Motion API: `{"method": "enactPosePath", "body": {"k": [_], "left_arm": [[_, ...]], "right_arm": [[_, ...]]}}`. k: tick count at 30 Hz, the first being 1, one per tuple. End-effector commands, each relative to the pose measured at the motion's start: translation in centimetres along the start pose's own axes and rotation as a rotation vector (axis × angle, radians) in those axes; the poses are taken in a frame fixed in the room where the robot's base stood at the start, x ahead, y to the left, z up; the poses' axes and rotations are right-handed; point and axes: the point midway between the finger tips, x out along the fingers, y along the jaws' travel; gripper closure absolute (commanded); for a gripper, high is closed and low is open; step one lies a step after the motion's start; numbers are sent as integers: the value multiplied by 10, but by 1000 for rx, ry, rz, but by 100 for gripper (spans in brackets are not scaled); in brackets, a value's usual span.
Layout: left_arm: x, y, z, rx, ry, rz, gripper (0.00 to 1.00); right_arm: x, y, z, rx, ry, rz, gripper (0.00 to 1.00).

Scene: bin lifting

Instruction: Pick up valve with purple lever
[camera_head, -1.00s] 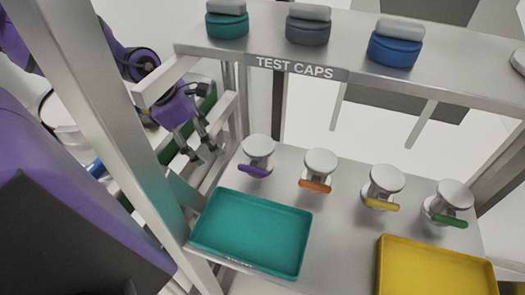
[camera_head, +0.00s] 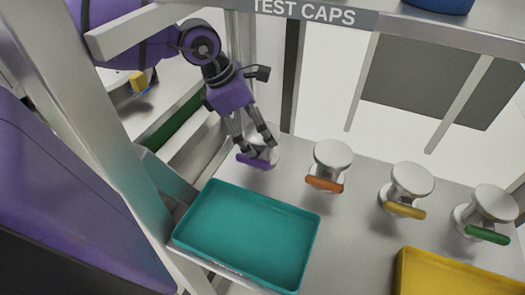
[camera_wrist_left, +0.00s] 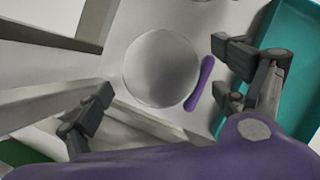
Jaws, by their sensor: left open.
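The valve with the purple lever (camera_head: 253,161) stands on the metal shelf at the left end of a row of valves. Its round white cap is partly hidden behind my left gripper (camera_head: 255,147) in the head view. In the left wrist view its pale round cap (camera_wrist_left: 161,68) lies ahead of the open fingers, with the purple lever (camera_wrist_left: 200,84) just right of it. My left gripper (camera_wrist_left: 165,85) is open, one finger to each side of the valve. I cannot tell whether the fingers touch it. My right gripper is not in view.
Valves with orange (camera_head: 324,184), yellow (camera_head: 404,210) and green (camera_head: 487,234) levers stand to the right. A teal tray (camera_head: 245,235) lies in front and a yellow tray (camera_head: 445,275) at front right. The TEST CAPS shelf (camera_head: 400,24) is above. A post (camera_head: 95,130) stands at left.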

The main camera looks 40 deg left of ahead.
Motion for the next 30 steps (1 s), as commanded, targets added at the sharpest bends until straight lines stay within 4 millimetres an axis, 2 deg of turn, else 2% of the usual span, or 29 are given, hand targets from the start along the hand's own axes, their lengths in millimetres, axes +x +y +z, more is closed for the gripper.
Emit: {"method": "enactPosePath", "body": {"k": [2, 9, 27, 28, 30], "left_arm": [[6, 0, 1, 1, -1, 0, 10], [5, 1, 1, 1, -1, 3, 10], [5, 1, 1, 1, -1, 3, 89], [5, 1, 1, 1, -1, 3, 93], [4, 1, 2, 2, -5, 5, 93]], "right_arm": [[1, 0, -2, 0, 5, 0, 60], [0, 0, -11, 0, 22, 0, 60], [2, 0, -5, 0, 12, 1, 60], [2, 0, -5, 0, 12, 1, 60], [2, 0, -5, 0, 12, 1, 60]]}}
